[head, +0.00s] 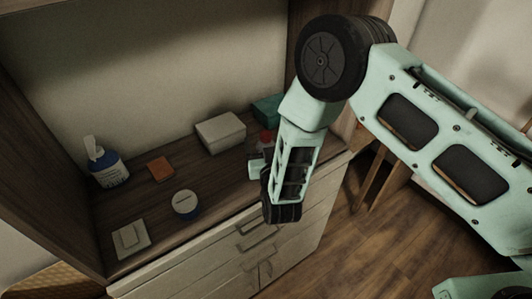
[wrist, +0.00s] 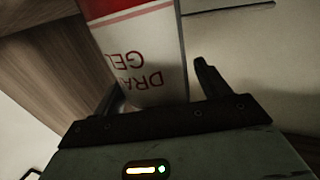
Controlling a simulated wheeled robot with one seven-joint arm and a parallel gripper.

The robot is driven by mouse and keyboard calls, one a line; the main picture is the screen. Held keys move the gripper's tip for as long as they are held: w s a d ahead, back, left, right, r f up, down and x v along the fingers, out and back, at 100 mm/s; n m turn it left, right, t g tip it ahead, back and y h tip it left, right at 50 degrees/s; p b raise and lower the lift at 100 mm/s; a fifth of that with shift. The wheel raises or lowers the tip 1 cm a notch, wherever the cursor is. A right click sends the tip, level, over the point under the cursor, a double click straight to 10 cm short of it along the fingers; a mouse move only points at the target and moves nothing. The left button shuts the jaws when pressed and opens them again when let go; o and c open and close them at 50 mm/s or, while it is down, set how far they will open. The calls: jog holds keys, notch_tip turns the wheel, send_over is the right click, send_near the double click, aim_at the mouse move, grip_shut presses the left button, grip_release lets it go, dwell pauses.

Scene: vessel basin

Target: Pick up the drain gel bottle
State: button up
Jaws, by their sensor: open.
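The drain gel bottle (wrist: 150,60) fills the upper middle of the wrist view. It is white with a red band, and its red "DRAIN GEL" lettering appears upside down. My gripper (wrist: 157,88) is open, with one dark finger on each side of the bottle. A gap shows between the bottle and the right finger. The left finger is mostly hidden behind the bottle's lower edge, so I cannot tell whether it touches. In the head view, my arm hides most of that spot; a small red part (head: 266,137) shows beside it, probably the bottle's top.
On the wooden counter (head: 215,195) are a white box (head: 220,132), a teal box (head: 268,108), an orange block (head: 161,168), a round white-lidded jar (head: 185,203), a pump bottle (head: 108,164) and a pale flat square (head: 131,240). Drawers (head: 262,232) lie below the front edge.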

jog(key=shift+c, duration=0.2)
jog(key=c, duration=1.1)
jog(key=shift+r, duration=0.1)
